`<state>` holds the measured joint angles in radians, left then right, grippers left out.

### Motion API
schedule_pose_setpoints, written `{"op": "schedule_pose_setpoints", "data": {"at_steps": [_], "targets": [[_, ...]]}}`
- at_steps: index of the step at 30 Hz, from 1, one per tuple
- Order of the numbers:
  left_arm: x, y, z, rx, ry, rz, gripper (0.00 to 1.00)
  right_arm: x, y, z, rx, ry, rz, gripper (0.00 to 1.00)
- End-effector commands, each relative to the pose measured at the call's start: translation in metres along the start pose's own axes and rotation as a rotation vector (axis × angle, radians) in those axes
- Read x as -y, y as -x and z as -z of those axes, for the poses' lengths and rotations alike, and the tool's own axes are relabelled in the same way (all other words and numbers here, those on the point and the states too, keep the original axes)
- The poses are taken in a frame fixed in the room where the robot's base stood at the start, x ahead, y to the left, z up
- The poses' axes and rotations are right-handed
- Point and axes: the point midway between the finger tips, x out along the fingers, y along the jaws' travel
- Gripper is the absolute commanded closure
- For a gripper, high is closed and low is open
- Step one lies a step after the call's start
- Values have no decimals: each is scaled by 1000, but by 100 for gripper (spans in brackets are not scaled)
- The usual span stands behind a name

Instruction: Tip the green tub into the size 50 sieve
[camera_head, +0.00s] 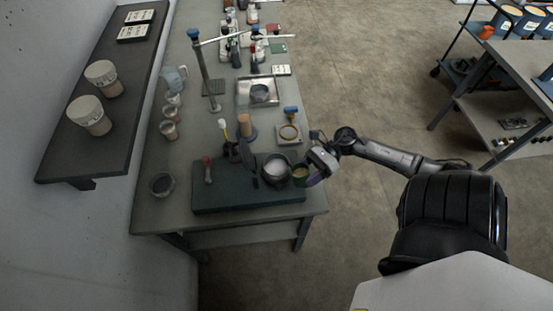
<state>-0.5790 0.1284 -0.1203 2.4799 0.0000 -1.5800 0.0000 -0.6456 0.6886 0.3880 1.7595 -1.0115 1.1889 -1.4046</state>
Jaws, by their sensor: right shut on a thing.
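My right gripper (309,171) reaches in from the right over the near right end of the bench and is shut on a small round tub (300,172). The tub looks olive-green to tan inside, and the fingers partly hide it. Just left of it a round silver sieve or pan (276,169) stands on a dark green board (230,201); it and the tub are close together, and I cannot tell if they touch. Another round metal vessel (260,93) sits in a silver tray (244,100) farther back. No size marks are readable. My left gripper is out of view.
A dark brush-like tool (246,155) and a red-topped item (207,170) stand on the board. A tall blue-clamped stand (205,75) rises behind. Jars (169,130) line the left edge, with a grey bowl (162,184) nearer.

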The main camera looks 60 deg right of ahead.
Motion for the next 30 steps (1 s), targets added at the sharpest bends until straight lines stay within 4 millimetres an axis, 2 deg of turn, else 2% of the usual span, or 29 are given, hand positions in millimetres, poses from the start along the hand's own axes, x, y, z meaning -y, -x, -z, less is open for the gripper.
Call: {"op": "schedule_pose_setpoints", "data": {"at_steps": [1,4,30], "targets": [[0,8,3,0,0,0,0,0,2,-8,-11,-19,-5,62],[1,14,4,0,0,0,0,2,2,-14,-28,-62,-14,62],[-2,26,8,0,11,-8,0,8,2,-26,-72,-169,-35,62]]}}
